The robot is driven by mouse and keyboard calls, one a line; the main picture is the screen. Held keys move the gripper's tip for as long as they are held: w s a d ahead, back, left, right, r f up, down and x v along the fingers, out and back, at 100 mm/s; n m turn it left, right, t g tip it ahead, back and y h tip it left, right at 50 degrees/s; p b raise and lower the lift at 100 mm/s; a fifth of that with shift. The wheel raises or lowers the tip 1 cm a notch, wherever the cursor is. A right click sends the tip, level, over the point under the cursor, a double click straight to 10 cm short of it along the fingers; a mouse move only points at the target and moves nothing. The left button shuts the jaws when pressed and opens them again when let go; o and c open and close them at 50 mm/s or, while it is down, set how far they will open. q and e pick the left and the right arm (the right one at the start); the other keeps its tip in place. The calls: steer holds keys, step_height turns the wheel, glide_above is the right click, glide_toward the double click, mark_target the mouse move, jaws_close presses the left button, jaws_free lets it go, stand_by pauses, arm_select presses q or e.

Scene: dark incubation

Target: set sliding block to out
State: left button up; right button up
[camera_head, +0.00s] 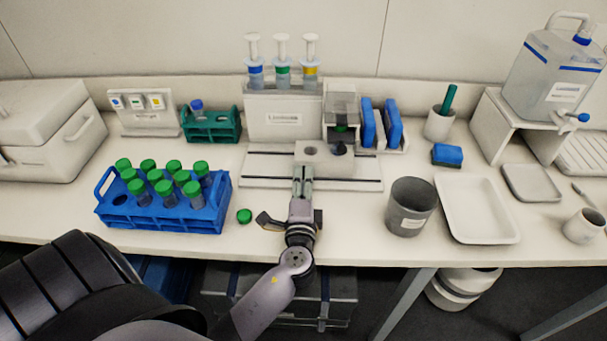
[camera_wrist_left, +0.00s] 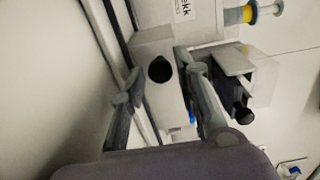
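The sliding block (camera_head: 325,158) is a pale block on a railed base plate (camera_head: 262,170), in front of the syringe stand. My right gripper is not in view.
A blue rack (camera_head: 160,218) of green-capped tubes stands left, with a loose green cap (camera_head: 244,216) beside it. A grey cup (camera_head: 410,206) and white tray (camera_head: 477,208) are right. Three syringes stand in a holder (camera_head: 283,118) behind. Blue pads (camera_head: 385,123) stand right of the block.

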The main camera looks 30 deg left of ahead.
arm_select(q)
steer(key=shift+w+a, duration=0.25)
steer(key=shift+w, duration=0.2)
jaws_close()
stand_by(0.5)
